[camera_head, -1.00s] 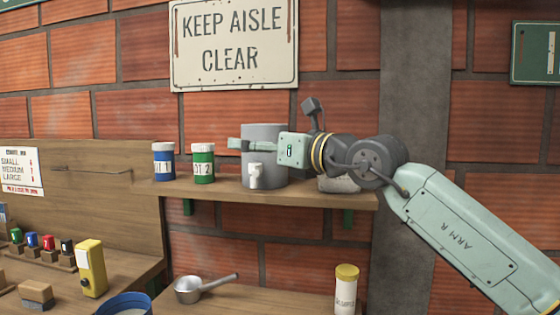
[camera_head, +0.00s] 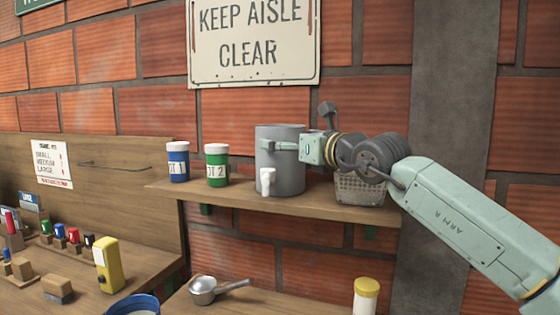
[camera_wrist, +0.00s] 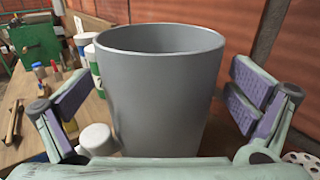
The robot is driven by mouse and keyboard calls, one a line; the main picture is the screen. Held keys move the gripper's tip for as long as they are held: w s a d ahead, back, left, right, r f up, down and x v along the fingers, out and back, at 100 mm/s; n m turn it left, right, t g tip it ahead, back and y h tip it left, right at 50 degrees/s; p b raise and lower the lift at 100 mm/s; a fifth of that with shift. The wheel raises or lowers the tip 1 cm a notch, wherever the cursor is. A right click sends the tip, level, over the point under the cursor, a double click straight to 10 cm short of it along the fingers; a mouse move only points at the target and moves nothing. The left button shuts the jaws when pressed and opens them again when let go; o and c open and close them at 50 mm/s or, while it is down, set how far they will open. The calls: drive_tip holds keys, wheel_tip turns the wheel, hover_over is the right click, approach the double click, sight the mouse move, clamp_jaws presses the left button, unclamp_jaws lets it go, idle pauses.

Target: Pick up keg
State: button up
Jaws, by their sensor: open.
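My gripper (camera_head: 285,147) is at the keg's upper part in the head view. In the wrist view its two purple-padded fingers (camera_wrist: 160,100) are spread on either side of the keg, with a gap visible at the right. The gripper is open.
A blue-labelled pot (camera_head: 178,162) and a green-labelled pot (camera_head: 217,165) stand left of the keg. A brick wall is behind. A steel saucepan (camera_head: 203,290) and a yellow-lidded jar (camera_head: 366,297) are below.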

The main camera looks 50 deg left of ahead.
drive_tip(key=a, duration=0.1)
drive_tip(key=a+p, duration=0.1)
drive_tip(key=shift+a+r, duration=0.2)
drive_tip(key=shift+a, duration=0.2)
drive_tip(key=shift+w+a+f, duration=0.15)
drive_tip(key=shift+a, duration=0.1)
drive_tip(key=shift+c, duration=0.2)
drive_tip(key=c, duration=1.6)
